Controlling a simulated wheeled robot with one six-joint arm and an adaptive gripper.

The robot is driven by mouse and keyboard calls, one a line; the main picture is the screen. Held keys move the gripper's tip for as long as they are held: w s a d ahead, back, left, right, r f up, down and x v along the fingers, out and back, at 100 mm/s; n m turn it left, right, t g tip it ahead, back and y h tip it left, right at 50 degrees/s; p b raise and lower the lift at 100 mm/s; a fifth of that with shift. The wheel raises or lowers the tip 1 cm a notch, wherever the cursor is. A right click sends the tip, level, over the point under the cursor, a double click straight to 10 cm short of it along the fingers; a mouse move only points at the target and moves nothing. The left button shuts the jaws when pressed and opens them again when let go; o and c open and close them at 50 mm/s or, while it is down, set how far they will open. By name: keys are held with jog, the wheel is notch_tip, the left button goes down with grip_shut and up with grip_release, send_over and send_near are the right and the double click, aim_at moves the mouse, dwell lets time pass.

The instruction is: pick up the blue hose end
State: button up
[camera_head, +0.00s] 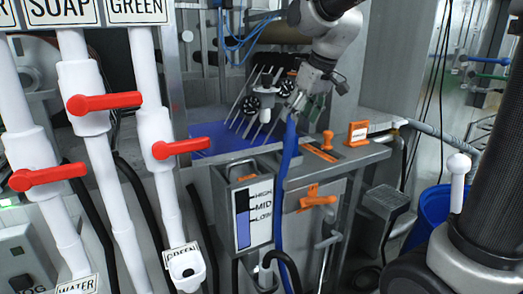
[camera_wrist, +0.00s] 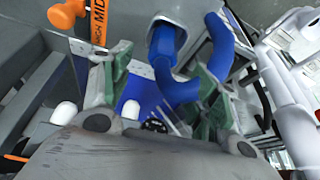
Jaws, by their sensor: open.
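The blue hose (camera_head: 285,165) hangs down the front of the grey machine, its top close under my gripper (camera_head: 299,103). In the wrist view, the hose (camera_wrist: 181,92) bends in a loop ahead of my gripper (camera_wrist: 168,68). Its thicker blue end (camera_wrist: 163,40) sits against a grey fitting. The green-padded fingers are spread, one on each side of the hose bend in the picture. I cannot tell whether either finger touches it. The exact hose end is hidden by my gripper in the head view.
White pipes with red handles (camera_head: 104,102) stand at left. A blue bin (camera_head: 432,212) is at right.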

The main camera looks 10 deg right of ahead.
aim_at(291, 134)
jog(key=shift+n, duration=0.3)
jog(key=x, duration=0.7)
jog(key=shift+w+a+f, duration=0.25)
jog(key=shift+a, duration=0.15)
jog(key=shift+r, duration=0.1)
grip_shut()
